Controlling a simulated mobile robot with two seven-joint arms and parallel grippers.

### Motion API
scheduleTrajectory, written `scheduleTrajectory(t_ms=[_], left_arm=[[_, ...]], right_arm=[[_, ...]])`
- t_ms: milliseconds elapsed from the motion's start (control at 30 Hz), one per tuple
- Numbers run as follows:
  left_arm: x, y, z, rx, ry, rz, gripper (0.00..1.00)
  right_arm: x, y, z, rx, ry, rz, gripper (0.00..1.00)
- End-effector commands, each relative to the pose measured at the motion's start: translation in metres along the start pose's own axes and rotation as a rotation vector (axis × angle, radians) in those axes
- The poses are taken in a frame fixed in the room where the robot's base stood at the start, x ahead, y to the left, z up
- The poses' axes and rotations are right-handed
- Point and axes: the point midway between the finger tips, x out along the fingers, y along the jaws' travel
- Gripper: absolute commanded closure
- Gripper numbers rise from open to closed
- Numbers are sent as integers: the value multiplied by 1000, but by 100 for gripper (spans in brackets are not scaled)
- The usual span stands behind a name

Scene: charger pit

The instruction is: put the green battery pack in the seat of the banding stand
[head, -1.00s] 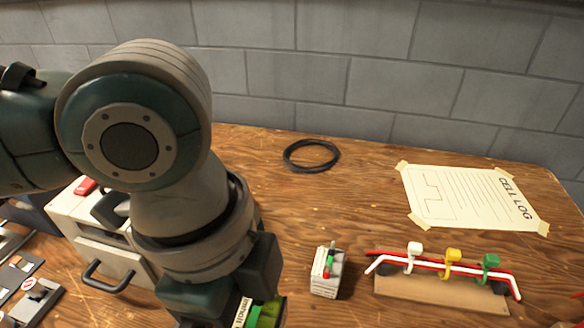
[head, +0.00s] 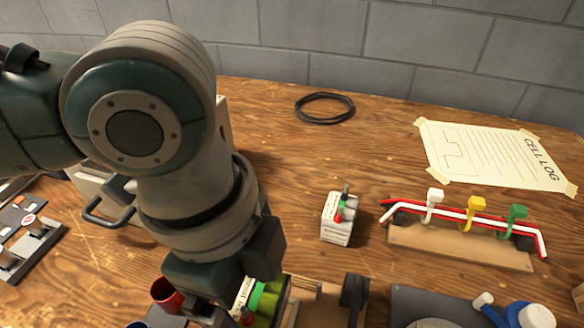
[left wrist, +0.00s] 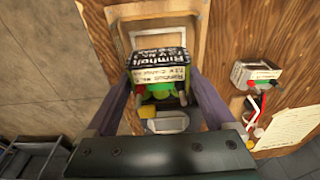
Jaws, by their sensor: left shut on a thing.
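My left gripper (head: 250,292) is shut on the green battery pack (head: 266,300), near the bottom of the head view. In the left wrist view the pack (left wrist: 158,70), with a dark and pale printed label, sits between the two fingers (left wrist: 160,90). A wooden stand with a black bracket (head: 354,290), probably the banding stand, is just right of the pack in the head view. In the left wrist view a wooden frame (left wrist: 200,30) with a pale rectangular outline lies behind the pack. I cannot tell the gap between pack and frame. My right gripper is not in view.
A small white-labelled block (head: 338,220) with red and green posts stands behind the stand. A wooden rack (head: 460,247) holds red and white leads with coloured clips. A dark mat (head: 405,305) with a blue-white item is front right. A red cup (head: 166,294) is left of my gripper.

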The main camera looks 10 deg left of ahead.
Motion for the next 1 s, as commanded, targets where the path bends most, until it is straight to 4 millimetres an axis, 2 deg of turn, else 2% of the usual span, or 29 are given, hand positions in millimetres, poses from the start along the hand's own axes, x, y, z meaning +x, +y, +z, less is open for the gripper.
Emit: scheduleTrajectory(t_ms=[633, 1000], left_arm=[[3, 0, 0, 1, 2, -1, 98], [12, 0, 1, 0, 1, 0, 98]], right_arm=[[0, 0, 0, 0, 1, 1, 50], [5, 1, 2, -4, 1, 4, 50]])
